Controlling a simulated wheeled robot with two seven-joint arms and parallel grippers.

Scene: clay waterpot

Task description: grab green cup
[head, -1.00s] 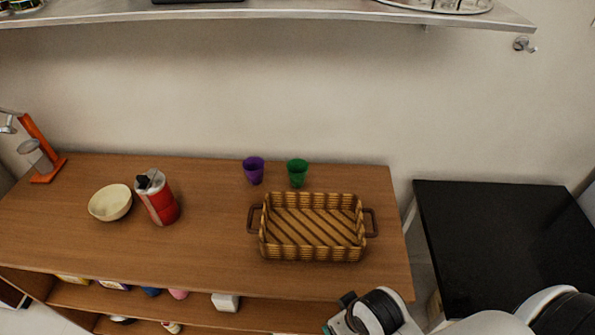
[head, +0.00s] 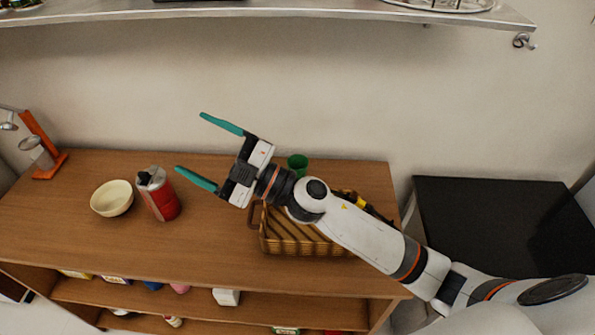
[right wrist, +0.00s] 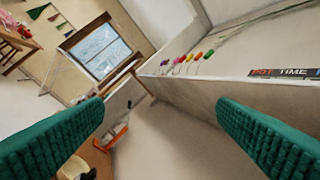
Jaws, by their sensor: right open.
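The green cup (head: 298,163) stands on the wooden table near its back edge, in the head view. It is partly hidden behind my right arm. My right gripper (head: 208,150) is open and empty, raised in front of the table's back part and pointing left, with its teal fingers to the left of the cup. The right wrist view shows both teal fingers spread wide (right wrist: 160,135) with nothing between them and no cup in view. The purple cup seen earlier is hidden behind my gripper. My left gripper is not in view.
A woven basket (head: 290,246) stands in front of the green cup, partly under my arm. A cream bowl (head: 112,198) and a red pot (head: 160,196) stand at left. A metal shelf (head: 300,15) hangs above. A black surface (head: 480,230) is at right.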

